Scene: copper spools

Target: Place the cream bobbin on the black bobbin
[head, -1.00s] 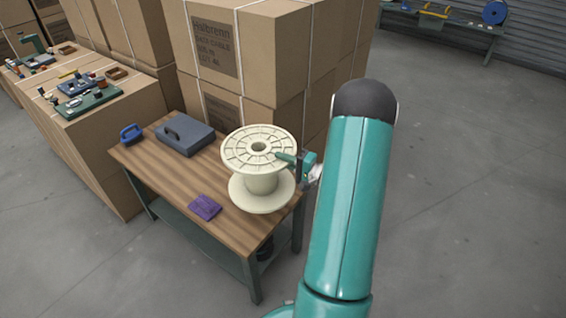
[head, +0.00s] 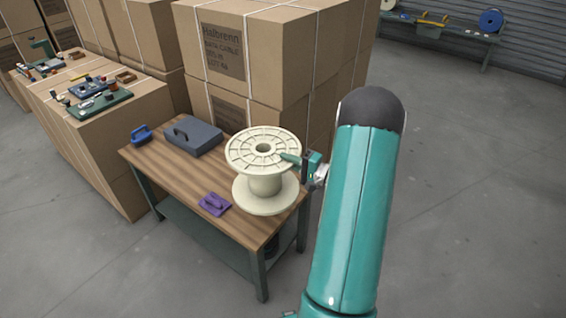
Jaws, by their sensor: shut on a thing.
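The cream bobbin (head: 264,188) stands upright at the right end of the wooden workbench, its wide round flanges level. I cannot tell whether its lower flange touches the bench top or hangs just above it. My gripper (head: 297,160) is shut on the right edge of its upper flange. I cannot make out the black bobbin clearly; a small dark thing (head: 271,245) shows partly under the bench's right end, mostly hidden by the bench.
The workbench (head: 170,165) also carries a purple handled block (head: 215,204), a grey case (head: 194,137) and a blue handled thing (head: 141,135). Large cartons (head: 250,55) stand close behind. Floor to the right is open. A far bench (head: 430,27) stands at the back.

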